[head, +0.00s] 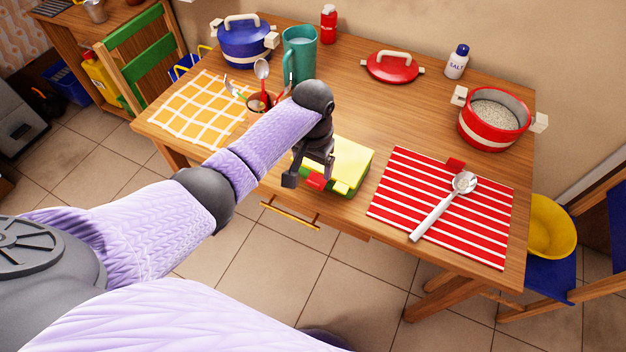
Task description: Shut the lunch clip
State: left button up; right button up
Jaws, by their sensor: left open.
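A yellow and green lunch box (352,163) lies near the front edge of the wooden table, left of the red striped mat. A red clip (316,181) shows at its front left side, close to my left gripper (309,174). The left gripper is open and points down at the box's front left corner. Its wrist and fingers hide part of the box. I cannot tell whether a finger touches the clip. My right gripper is not in view.
A red striped mat (400,205) with a ladle (440,208) lies right of the box. A red pot (493,120), red lid (392,66), salt bottle (456,62), teal pitcher (299,55) and blue pot (244,45) stand farther back. A drawer handle (289,213) sits below the table edge.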

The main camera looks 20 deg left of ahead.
aim_at(313, 183)
pick_arm(q)
notch_tip(313, 183, down, 6)
jog(key=shift+r+b, duration=0.1)
jog(key=shift+b, duration=1)
jog(key=shift+f, duration=0.25)
jog(key=shift+r, duration=0.1)
